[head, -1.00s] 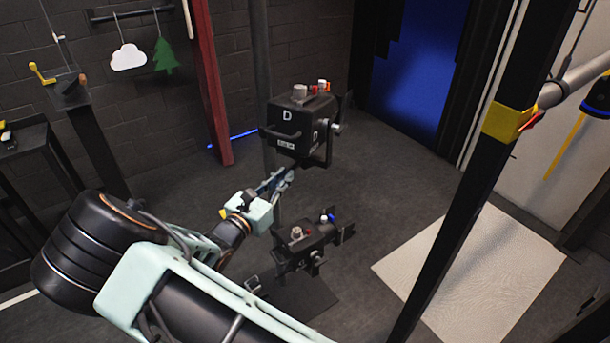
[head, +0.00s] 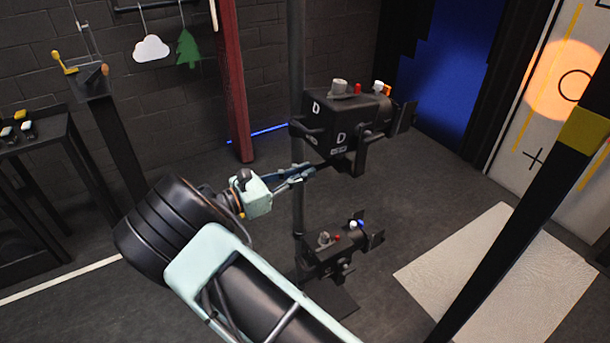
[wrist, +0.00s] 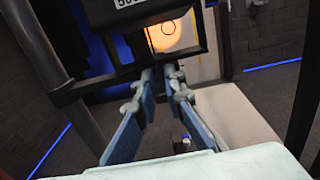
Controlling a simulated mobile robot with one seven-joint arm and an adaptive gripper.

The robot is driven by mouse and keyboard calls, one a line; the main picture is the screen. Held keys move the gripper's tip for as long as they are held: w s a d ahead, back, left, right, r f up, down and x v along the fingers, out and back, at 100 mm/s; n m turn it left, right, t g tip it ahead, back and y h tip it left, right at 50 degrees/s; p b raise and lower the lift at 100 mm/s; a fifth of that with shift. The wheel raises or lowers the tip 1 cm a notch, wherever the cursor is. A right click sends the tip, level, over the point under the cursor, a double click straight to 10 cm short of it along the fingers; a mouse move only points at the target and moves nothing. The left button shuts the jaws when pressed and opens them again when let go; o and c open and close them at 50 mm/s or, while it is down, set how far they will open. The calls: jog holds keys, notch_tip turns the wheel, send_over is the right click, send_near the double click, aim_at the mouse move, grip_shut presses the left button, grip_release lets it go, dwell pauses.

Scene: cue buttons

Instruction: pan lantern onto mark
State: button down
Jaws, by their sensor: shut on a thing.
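The upper lantern (head: 350,118), a black box marked D, hangs on a dark upright pole beside the red post. Its front points right, towards the pale wall panel. A warm round light spot (head: 548,82) falls on that panel, and a black circle mark (head: 561,86) lies inside it. My gripper (head: 312,169) is shut on a thin dark handle at the lantern's lower rear. In the wrist view its blue fingers (wrist: 160,76) meet at the dark frame; the exact grip is partly hidden.
A second lantern (head: 338,250) sits lower on the same pole, under my gripper. A black post with a yellow band (head: 588,130) crosses the right side. A black cross mark (head: 533,158) is lower on the panel. A pale mat (head: 490,265) lies on the floor.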

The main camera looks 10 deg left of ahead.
jog(key=shift+w+a+g, duration=0.25)
jog(key=shift+g, duration=0.05)
dwell(0.4)
jog(key=c, duration=2)
grip_release()
jog(key=v, duration=1.2)
jog(key=shift+f, duration=0.2)
jog(key=shift+d+m, duration=0.1)
jog(key=shift+m, duration=0.2)
